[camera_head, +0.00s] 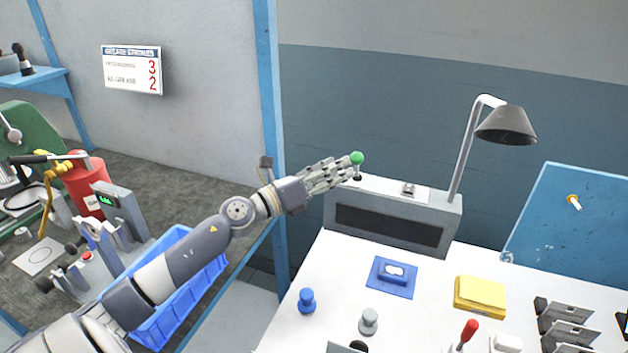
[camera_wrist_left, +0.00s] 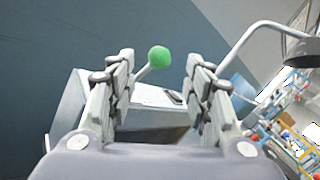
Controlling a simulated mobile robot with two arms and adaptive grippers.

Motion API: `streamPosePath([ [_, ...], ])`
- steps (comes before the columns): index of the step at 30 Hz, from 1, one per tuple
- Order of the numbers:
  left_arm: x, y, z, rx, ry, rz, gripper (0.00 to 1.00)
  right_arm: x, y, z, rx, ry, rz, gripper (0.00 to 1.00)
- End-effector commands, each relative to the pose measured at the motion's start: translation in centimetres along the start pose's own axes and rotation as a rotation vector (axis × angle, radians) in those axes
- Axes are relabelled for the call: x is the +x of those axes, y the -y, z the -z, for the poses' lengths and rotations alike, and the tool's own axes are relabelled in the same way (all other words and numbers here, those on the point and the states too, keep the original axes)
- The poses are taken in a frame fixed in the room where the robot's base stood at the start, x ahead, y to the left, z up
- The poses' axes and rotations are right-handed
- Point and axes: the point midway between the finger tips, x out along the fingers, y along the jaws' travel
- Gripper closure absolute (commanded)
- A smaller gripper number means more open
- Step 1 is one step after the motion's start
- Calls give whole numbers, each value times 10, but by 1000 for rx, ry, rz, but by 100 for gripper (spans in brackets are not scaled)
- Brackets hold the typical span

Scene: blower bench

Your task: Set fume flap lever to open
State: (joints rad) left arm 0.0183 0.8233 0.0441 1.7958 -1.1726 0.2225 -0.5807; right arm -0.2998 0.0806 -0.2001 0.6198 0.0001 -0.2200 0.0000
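The fume flap lever has a green ball knob (camera_head: 357,158) on a short stalk. It stands at the back left on top of a grey box with a dark front panel (camera_head: 390,229). My left gripper (camera_head: 350,172) is at the lever, reaching in from the left. In the left wrist view its two fingers (camera_wrist_left: 160,95) are spread wide, and the green knob (camera_wrist_left: 159,57) shows between them, beyond the tips and apart from both. The lever's stalk leans in that view, and its lower end is partly hidden by the left finger. My right gripper is not in view.
A lamp (camera_head: 506,125) on a bent pole rises behind the grey box. The white bench holds a blue knob (camera_head: 307,301), a grey knob (camera_head: 368,321), a blue pad (camera_head: 391,277), a yellow block (camera_head: 480,293) and a red-topped lever (camera_head: 468,331). A blue post (camera_head: 270,130) stands left of the box.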

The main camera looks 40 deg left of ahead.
Motion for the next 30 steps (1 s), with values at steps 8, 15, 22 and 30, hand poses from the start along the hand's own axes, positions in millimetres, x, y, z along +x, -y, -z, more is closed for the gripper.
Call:
streamPosePath([
  [8,-39,-1,2,-3,-3,-2,53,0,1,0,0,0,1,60],
  [15,-54,-1,2,-1,-2,-2,53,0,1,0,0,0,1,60],
  [22,-55,0,1,0,-2,-1,53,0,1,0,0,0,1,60],
  [30,-55,0,1,-1,-2,-1,53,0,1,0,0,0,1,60],
])
